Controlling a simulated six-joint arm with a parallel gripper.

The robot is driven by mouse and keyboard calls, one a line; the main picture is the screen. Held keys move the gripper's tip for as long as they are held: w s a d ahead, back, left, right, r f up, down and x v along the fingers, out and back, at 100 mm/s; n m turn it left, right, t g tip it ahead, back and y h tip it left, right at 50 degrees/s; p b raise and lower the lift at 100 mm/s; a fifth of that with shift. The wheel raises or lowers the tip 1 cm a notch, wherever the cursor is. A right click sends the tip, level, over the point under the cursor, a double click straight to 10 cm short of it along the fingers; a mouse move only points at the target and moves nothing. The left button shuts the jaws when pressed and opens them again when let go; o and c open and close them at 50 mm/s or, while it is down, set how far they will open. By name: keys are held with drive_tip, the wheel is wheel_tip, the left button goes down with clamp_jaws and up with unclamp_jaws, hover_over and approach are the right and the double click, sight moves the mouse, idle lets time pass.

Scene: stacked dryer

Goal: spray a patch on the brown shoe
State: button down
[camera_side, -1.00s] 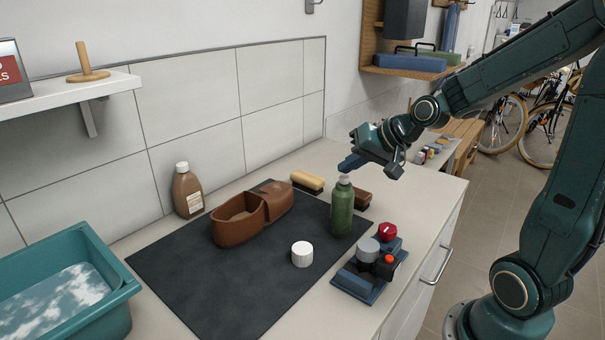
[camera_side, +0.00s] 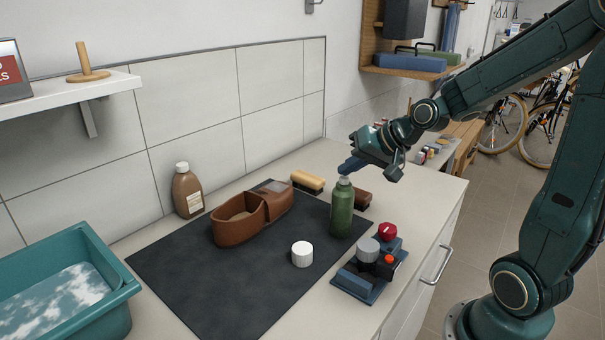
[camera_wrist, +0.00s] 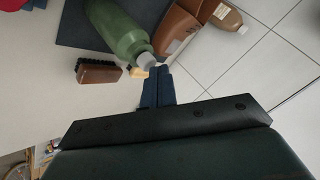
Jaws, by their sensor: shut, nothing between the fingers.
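The brown shoe (camera_side: 238,222) rests on the dark mat (camera_side: 190,282) and has a paler patch (camera_side: 277,187) at its far end. Part of the shoe also shows in the wrist view (camera_wrist: 178,32). A green bottle (camera_side: 342,210) with a pale top stands upright at the mat's right edge; it also shows in the wrist view (camera_wrist: 117,28). My gripper (camera_side: 346,167) is shut and empty, its blue fingertips just above the bottle's top in the side view. In the wrist view the fingers (camera_wrist: 157,82) are together beside the bottle's top; I cannot tell whether they touch it.
A brown bottle (camera_side: 187,192) stands by the tiled wall. Brushes (camera_side: 307,181) lie behind the green bottle. A blue stand with knobs (camera_side: 368,268) is at front right, a teal basin (camera_side: 122,292) at left. The mat's front is clear.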

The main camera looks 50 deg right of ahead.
drive_tip(key=shift+r, duration=0.85)
drive_tip(key=shift+r, duration=0.1)
drive_tip(key=shift+r, duration=2.95)
idle(0.5)
wheel_tip(320, 180, up, 3)
drive_tip(key=shift+f, duration=0.1)
drive_tip(key=shift+f, duration=0.1)
drive_tip(key=shift+f, duration=4.35)
